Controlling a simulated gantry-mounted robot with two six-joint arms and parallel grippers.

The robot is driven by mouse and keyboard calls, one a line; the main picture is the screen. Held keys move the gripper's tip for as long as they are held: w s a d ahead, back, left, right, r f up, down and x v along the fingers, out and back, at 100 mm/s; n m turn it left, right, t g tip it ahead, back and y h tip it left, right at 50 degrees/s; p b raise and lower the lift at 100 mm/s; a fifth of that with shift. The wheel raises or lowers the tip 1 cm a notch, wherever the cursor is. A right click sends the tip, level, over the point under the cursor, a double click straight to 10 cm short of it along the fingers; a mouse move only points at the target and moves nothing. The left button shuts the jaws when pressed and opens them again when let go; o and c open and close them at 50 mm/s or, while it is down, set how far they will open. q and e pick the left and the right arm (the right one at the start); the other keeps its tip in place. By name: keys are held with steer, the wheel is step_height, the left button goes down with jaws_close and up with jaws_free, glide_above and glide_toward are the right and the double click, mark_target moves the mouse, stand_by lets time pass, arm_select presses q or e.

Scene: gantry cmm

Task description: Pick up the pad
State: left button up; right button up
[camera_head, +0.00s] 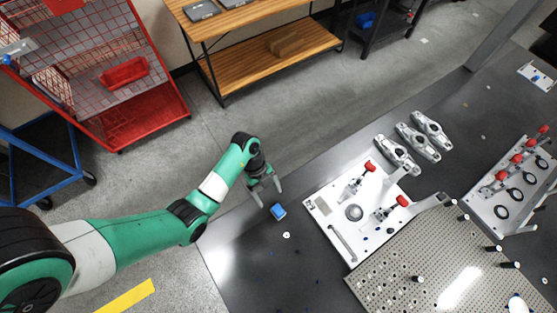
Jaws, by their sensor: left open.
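A small blue pad (278,211) lies on the dark table (310,270) near its left edge. It looks like a little block with a lighter side. My left gripper (267,197) is open above and just behind the pad, its two fingers pointing down toward it. The fingers look empty and apart from the pad, though the exact height gap is hard to tell. My right gripper is not in view.
A white fixture plate (326,204) with red-handled clamps stands right of the pad. A perforated plate (400,277) is at the front right. Several grey metal parts (415,141) lie behind. A small white disc (287,235) is near the pad.

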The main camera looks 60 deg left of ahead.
mark_target(278, 210)
arm_select(q)
steer(key=b+x, duration=0.3)
steer(key=x, duration=0.3)
steer(key=shift+w+d+f, duration=0.15)
steer(key=shift+f, duration=0.15)
steer(key=b+x, duration=0.3)
steer(key=x, duration=0.2)
steer(key=shift+w+f, duration=0.1)
steer(key=shift+w, duration=0.05)
steer(key=shift+c, duration=0.2)
jaws_close()
